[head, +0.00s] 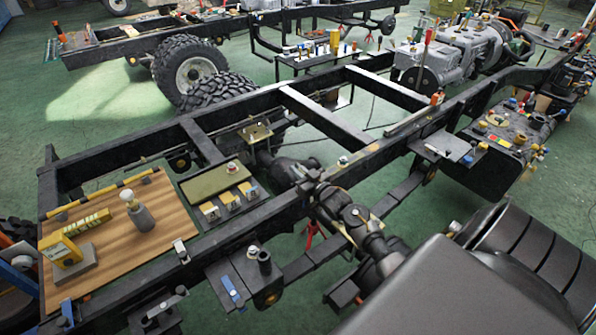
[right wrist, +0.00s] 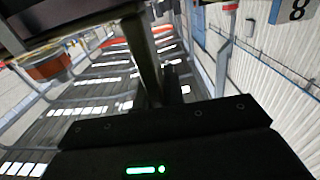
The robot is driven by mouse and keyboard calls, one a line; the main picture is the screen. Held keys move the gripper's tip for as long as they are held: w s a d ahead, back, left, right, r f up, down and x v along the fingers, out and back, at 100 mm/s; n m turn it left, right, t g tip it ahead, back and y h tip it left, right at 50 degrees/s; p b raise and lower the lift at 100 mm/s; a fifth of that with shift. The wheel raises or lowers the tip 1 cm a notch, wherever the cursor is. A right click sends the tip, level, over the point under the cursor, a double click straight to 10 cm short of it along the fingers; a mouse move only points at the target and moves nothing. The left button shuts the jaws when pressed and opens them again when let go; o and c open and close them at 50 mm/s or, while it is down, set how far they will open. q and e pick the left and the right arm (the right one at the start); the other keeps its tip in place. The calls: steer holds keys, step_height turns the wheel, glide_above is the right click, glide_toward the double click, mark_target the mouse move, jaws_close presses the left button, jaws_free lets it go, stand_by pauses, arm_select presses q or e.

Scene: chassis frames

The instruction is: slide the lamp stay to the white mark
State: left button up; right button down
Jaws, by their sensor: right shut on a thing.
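My right gripper (head: 308,182) reaches up from the lower right in the head view and meets the near black frame rail (head: 385,150) around its middle. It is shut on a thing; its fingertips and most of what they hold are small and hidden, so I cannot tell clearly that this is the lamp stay. In the right wrist view, a dark upright bar (right wrist: 143,55) rises from behind the black gripper body. A small whitish piece (head: 181,251) sits on the near rail to the left; I cannot tell whether it is the white mark. My left gripper is out of view.
A wooden board (head: 165,215) with a grey cylinder (head: 139,212) and a yellow-faced device (head: 62,250) lies left. A green mat (head: 214,181) is beside it. Small brackets and fittings line the near rail.

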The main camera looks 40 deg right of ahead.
steer(key=shift+a, duration=0.1)
steer(key=shift+a+r+p, duration=0.1)
steer(key=shift+a+p, duration=0.45)
steer(key=shift+a, duration=1.1)
steer(key=c, duration=1.5)
jaws_free()
steer(key=shift+d, duration=0.2)
steer(key=shift+a, duration=0.1)
steer(key=s+b, duration=0.1)
steer(key=s, duration=0.9)
steer(key=shift+s+a, duration=0.1)
steer(key=shift+s, duration=0.25)
